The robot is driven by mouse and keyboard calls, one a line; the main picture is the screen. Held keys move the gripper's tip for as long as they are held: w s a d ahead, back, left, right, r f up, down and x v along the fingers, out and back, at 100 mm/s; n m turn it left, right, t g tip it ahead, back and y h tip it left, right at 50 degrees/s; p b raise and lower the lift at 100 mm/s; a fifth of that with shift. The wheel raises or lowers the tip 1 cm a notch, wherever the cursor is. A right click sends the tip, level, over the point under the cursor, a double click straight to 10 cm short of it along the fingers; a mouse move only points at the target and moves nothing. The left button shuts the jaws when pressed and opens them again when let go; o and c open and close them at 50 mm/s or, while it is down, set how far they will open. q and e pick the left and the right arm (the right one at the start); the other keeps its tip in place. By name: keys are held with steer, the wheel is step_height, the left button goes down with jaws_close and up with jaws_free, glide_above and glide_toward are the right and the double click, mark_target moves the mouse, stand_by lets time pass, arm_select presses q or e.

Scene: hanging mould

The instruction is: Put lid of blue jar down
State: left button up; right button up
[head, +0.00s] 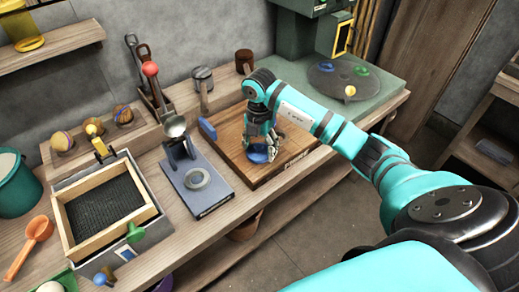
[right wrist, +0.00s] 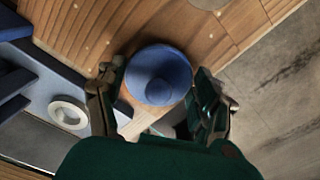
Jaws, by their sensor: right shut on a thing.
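The lid of the blue jar shows as a round blue disc with a raised knob in the right wrist view (right wrist: 158,75), between the fingers of my right gripper (right wrist: 158,95). In the head view the blue lid (head: 258,157) is low under my right gripper (head: 261,146), over the wooden board (head: 290,158). My right gripper is shut on the lid. I cannot tell whether the lid touches the board. The jar body cannot be made out. My left gripper is out of view.
A blue-grey stand (head: 205,190) with a pale ring (head: 197,179) is left of the board. A wood-framed tray (head: 108,205) is farther left. A grey disc with coloured knobs (head: 344,80) lies at the back right. The board's right part is bare. The bench's front edge is close by.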

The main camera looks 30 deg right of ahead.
mark_target(259, 144)
steer(key=shift+f, duration=0.9)
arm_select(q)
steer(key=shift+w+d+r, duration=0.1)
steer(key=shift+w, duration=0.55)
arm_select(e)
steer(key=o, duration=0.8)
steer(key=shift+f, duration=0.1)
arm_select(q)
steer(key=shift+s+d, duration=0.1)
arm_select(e)
steer(key=shift+o, duration=0.2)
steer(key=shift+r, duration=0.6)
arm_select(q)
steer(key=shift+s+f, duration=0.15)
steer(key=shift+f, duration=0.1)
arm_select(e)
step_height(259, 144, up, 11)
steer(key=shift+r, duration=0.1)
